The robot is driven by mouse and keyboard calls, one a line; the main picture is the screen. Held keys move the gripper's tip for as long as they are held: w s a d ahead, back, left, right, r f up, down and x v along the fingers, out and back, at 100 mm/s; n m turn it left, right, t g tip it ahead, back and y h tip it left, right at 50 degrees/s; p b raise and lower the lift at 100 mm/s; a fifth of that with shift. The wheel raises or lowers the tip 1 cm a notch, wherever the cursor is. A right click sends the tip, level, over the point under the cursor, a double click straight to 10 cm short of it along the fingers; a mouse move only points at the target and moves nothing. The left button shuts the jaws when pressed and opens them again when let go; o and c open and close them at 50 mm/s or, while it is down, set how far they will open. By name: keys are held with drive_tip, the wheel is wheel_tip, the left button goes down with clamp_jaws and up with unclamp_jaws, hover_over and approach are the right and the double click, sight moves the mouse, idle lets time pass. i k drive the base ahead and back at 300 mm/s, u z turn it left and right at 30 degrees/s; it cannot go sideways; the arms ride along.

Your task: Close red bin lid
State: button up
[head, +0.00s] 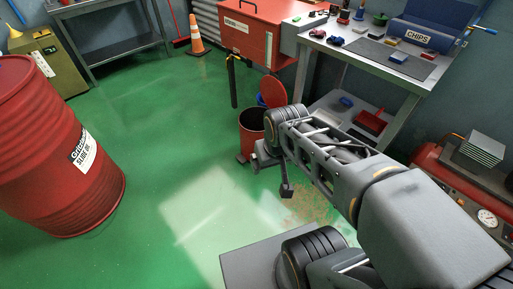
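The red bin (252,124) stands on the green floor just left of the workbench, at the middle of the head view. Its round red lid (273,91) is raised, standing up at the bin's back right. A bit of blue shows beside the lid. My gripper (268,157) is at the end of my arm, in front of and to the right of the bin in the picture. My wrist overlaps the bin's right side. The fingers are small and partly hidden, so I cannot tell how far apart they are, and I see nothing held.
A grey workbench (347,48) with tools and a lower shelf stands right of the bin. A red chest (262,32) and a black post (233,82) are behind it. A red drum (50,150) stands at left, an orange cone (196,38) at the back. The floor left of the bin is clear.

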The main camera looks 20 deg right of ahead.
sight(274, 93)
drive_tip(key=z, duration=0.75)
drive_tip(key=i, duration=1.8)
drive_tip(key=u, duration=0.75)
